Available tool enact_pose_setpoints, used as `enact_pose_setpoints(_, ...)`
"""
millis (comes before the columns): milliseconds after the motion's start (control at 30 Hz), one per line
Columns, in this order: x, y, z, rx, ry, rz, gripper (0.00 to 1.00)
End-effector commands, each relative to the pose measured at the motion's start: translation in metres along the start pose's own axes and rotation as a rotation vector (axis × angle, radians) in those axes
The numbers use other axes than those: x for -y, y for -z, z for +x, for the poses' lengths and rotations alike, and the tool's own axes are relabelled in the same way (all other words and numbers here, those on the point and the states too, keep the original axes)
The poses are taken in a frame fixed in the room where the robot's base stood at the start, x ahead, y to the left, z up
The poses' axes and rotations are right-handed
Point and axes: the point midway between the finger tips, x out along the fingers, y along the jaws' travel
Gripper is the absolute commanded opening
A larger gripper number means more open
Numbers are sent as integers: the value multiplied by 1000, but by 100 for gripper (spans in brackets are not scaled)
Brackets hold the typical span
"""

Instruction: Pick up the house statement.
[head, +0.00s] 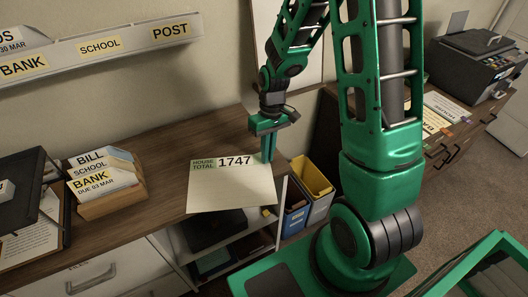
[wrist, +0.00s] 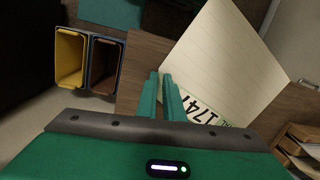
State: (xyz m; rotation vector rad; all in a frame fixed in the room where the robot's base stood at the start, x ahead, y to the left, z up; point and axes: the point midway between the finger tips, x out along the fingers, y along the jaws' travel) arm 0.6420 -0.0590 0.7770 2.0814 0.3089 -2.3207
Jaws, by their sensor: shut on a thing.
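The house statement (head: 230,185) is a cream sheet with a green "HOUSE TOTAL" label and "1747" along its top. In the head view it is at the right end of the wooden desk, its lower part reaching past the front edge. My gripper (head: 268,152) is shut on its upper right edge. In the wrist view the ruled sheet (wrist: 225,60) extends right from my gripper's fingers (wrist: 161,78), which hide a little of it. I cannot tell how far the sheet is above the desk.
The desk (head: 150,150) holds a wooden letter holder (head: 112,203) with bill, school and bank papers. A wall rack (head: 125,42) hangs above. Yellow (head: 312,178) and blue (head: 320,207) bins stand beside the desk. A printer (head: 475,65) is at the far right. Open shelves are below the sheet.

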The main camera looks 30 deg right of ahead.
Motion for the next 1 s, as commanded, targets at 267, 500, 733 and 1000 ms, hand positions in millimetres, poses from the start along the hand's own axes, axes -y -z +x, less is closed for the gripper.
enact_pose_setpoints(267,-2,-1,0,0,0,2,0)
enact_pose_setpoints(500,-3,-1,0,0,-2,4,29)
enact_pose_setpoints(733,-4,-1,-2,0,-3,7,29)
enact_pose_setpoints(1000,-2,0,-36,-4,-2,3,29)
